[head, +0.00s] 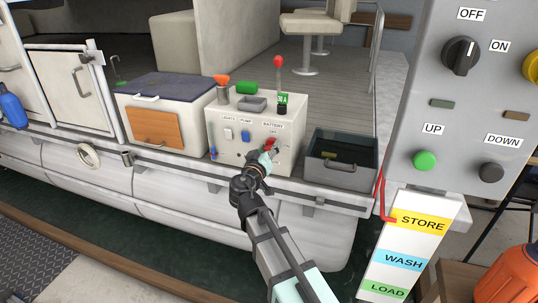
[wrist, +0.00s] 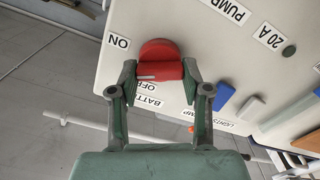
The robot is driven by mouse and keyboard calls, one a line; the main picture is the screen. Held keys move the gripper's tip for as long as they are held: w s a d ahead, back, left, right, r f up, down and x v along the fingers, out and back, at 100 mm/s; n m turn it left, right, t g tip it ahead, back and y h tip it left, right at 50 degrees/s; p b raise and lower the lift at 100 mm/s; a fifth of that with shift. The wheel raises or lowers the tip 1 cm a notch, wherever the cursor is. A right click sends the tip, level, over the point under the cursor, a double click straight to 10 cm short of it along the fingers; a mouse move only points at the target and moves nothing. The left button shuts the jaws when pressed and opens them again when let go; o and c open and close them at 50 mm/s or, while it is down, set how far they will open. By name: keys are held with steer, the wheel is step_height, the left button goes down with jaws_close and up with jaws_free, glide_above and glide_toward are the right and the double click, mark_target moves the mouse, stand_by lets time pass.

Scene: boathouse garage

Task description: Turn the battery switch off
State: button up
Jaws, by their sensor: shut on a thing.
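The battery switch is a red rotary knob (wrist: 162,62) on the pale front panel of the control box (head: 235,150). In the wrist view, an ON label (wrist: 118,42) is at its upper left, and a BATTERY OFF label (wrist: 148,92) is just below it. A short white mark shows on the knob's handle; I cannot tell for sure which label it points to. My gripper (wrist: 160,78) is shut on the knob's handle, one finger on each side. In the head view my gripper (head: 266,158) reaches the panel's right part and mostly hides the red knob (head: 270,144).
A red-topped lever (head: 278,62) and an orange knob (head: 221,79) stand on the box. A dark open bin (head: 342,178) stands to its right.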

steer(key=n+b, duration=0.1)
steer(key=n, duration=0.5)
steer(key=shift+a+n, duration=0.1)
steer(key=shift+n, duration=0.2)
steer(key=n+p, duration=0.1)
steer(key=n, duration=0.5)
steer(key=shift+w+f, duration=0.1)
stand_by(0.3)
steer(key=o, duration=1.2)
steer(key=shift+c, duration=0.2)
steer(key=v, duration=1.2)
